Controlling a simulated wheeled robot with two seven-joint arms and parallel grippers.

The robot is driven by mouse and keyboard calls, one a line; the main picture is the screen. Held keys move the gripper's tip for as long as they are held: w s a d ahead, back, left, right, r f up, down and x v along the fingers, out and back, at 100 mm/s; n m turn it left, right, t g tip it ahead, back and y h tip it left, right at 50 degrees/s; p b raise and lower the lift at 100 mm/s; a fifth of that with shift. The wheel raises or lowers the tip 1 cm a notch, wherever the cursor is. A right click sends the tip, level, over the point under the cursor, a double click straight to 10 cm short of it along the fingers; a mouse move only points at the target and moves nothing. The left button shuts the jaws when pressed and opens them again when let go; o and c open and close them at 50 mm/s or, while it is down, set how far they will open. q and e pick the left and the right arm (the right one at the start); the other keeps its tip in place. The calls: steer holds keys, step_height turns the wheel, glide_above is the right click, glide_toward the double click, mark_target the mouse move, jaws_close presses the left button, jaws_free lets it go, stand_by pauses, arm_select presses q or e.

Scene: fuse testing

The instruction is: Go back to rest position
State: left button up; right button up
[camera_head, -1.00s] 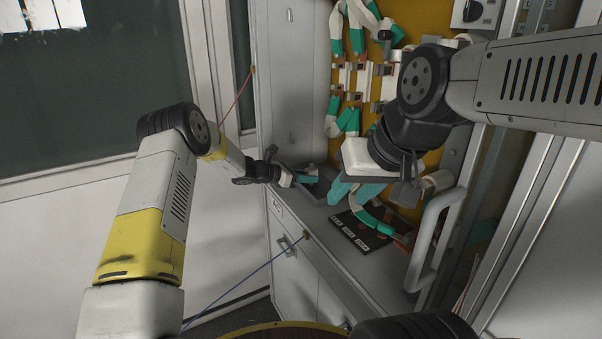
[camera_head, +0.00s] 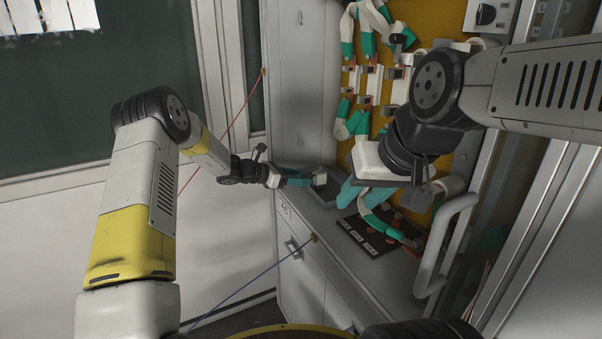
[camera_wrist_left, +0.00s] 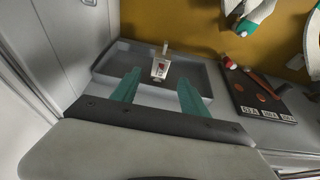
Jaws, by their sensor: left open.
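My left gripper (camera_head: 308,182) is open and empty, with teal fingers, at the near side of the grey tray (camera_head: 323,199). In the left wrist view its two fingers (camera_wrist_left: 158,88) stand apart in front of a small white fuse with a red mark (camera_wrist_left: 160,68). The fuse stands in the tray (camera_wrist_left: 201,80), apart from the fingers; it also shows in the head view (camera_head: 320,177). My right gripper (camera_head: 358,196) hangs over the counter by the black test board (camera_head: 355,236); its fingers are partly hidden and overlap teal-and-white cables, so its opening is unclear.
A yellow panel (camera_head: 411,20) with several fuse holders and cables rises behind the counter. A grey handle (camera_head: 445,240) stands out at the right, near my right arm. Cabinet drawers (camera_head: 297,250) lie below. Open space lies left of the cabinet.

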arm_select(q)
steer(key=s+a+r+m+g+y, duration=0.1)
steer(key=s+a+r+m+y, duration=0.15)
steer(key=s+r+m, duration=0.55)
steer(key=s+a+r+m+g+y, duration=0.15)
steer(key=s+a+r+m, duration=0.25)
steer(key=s+r, duration=0.6)
steer(key=s+a+m+t+y, duration=0.1)
steer(key=s+a+m+y, duration=0.1)
steer(key=s+a, duration=0.3)
steer(key=s+a+r+m+t+y, duration=0.1)
steer(key=s+a+m, duration=0.4)
steer(key=s, duration=0.6)
steer(key=s+a+r+m+t+y, duration=0.1)
steer(key=s+a+m+y, duration=0.2)
steer(key=s, duration=0.6)
steer(key=shift+a+m+y, duration=0.4)
steer(key=shift+a+m, duration=0.1)
steer(key=shift+a, duration=0.45)
steer(key=shift+s+t, duration=0.1)
steer(key=shift+t, duration=0.15)
